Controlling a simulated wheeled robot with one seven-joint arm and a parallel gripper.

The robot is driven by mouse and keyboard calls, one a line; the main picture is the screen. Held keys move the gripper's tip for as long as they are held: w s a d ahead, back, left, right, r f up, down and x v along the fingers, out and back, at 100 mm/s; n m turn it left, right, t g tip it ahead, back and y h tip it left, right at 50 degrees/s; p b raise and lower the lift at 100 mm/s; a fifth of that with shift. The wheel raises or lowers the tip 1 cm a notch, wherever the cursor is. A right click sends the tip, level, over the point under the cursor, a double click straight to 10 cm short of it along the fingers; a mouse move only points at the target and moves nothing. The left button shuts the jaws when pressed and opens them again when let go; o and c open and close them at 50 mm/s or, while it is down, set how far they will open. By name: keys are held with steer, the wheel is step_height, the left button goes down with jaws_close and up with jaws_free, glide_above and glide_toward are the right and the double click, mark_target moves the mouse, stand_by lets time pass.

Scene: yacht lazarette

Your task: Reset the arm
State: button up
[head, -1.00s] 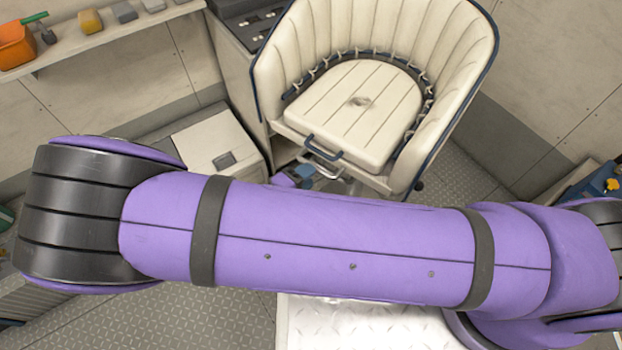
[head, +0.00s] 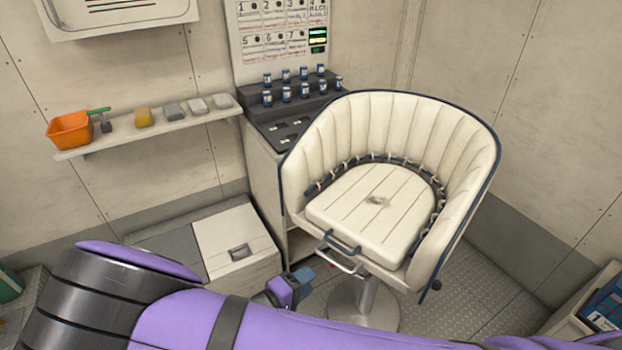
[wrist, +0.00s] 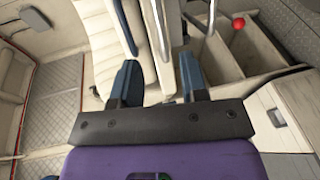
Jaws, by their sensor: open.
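My arm (head: 250,325) is purple with black bands and lies across the bottom of the head view. My gripper (head: 304,282) shows there as a small purple and blue end, left of the chair's pedestal and low in front of the seat. In the wrist view my gripper (wrist: 158,82) has two dark blue fingers, spread apart with nothing held between them. The cream chair (head: 372,205) stands just beyond it. In the wrist view the chair (wrist: 100,40) is close ahead of the fingers; I cannot tell whether they touch it.
A cream locker (head: 235,240) stands left of the chair. An orange bin (head: 70,131) and several small blocks sit on a wall shelf (head: 150,138). Blue cans (head: 305,90) stand on a rack behind. A red ball (wrist: 239,23) shows in the wrist view.

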steer(key=shift+r, duration=0.1)
steer(key=w+d+r+m+g+y, duration=0.15)
steer(key=d+r+g, duration=0.35)
steer(key=r, duration=0.5)
steer(key=w+d+r+m+g+y, duration=0.1)
steer(key=d+r+m+g+y, duration=0.15)
steer(key=d+r, duration=0.7)
steer(key=w+d+r+m+g+y, duration=0.25)
steer(key=d+r, duration=0.25)
steer(key=r, duration=0.7)
steer(key=s+d+r+m+t+y, duration=0.2)
steer(key=s+d+r+t+y, duration=0.2)
steer(key=s+d+r, duration=1)
steer(key=s+r+y, duration=0.1)
steer(key=s, duration=0.2)
steer(key=shift+s+r+t, duration=0.3)
steer(key=shift+s+r, duration=0.05)
steer(key=shift+s, duration=0.05)
steer(key=shift+m, duration=0.25)
steer(key=shift+c, duration=0.2)
